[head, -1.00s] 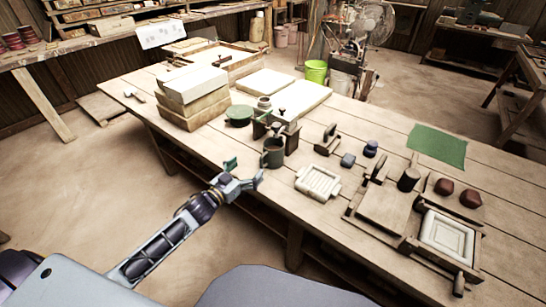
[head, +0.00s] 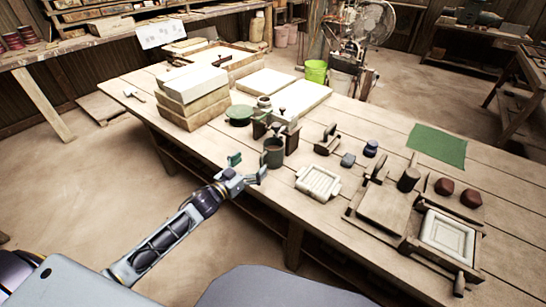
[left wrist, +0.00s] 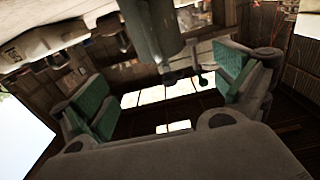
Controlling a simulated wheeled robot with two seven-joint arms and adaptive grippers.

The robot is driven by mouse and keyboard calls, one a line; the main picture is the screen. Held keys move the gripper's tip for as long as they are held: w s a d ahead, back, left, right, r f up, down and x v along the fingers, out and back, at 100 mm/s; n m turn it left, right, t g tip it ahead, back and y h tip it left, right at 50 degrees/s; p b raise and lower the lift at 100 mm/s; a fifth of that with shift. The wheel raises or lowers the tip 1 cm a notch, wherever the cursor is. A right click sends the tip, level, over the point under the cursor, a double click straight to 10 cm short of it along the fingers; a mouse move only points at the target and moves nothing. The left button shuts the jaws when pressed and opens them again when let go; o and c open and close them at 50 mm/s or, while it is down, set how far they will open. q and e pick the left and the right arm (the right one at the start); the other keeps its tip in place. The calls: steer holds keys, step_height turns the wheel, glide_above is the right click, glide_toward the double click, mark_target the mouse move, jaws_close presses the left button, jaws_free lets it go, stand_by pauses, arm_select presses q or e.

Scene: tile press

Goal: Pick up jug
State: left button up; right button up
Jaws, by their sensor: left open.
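The jug (head: 273,153) is a dark green-grey vessel standing upright near the table's front edge, left of the white mould. My left gripper (head: 249,166) is open just in front and to the left of it, apart from it in the head view. In the left wrist view the jug (left wrist: 150,32) shows at the top centre, beyond and between the open green-padded fingers (left wrist: 165,92). Nothing is between the pads. My right gripper is not in view.
Behind the jug stand small dark wooden blocks (head: 291,138) and a green round dish (head: 238,115). Stacked pale boxes (head: 196,97) stand to the left. A white ridged mould (head: 318,182) and a wooden press (head: 385,207) lie to the right.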

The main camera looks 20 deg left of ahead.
mark_target(262, 155)
arm_select(q)
steer(key=shift+x, duration=2.85)
steer(key=shift+w+b, duration=0.3)
steer(key=shift+w, duration=0.05)
steer(key=shift+d, duration=0.1)
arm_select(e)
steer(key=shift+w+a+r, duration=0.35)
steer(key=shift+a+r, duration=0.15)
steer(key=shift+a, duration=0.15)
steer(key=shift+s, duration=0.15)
arm_select(q)
steer(key=shift+w, duration=0.2)
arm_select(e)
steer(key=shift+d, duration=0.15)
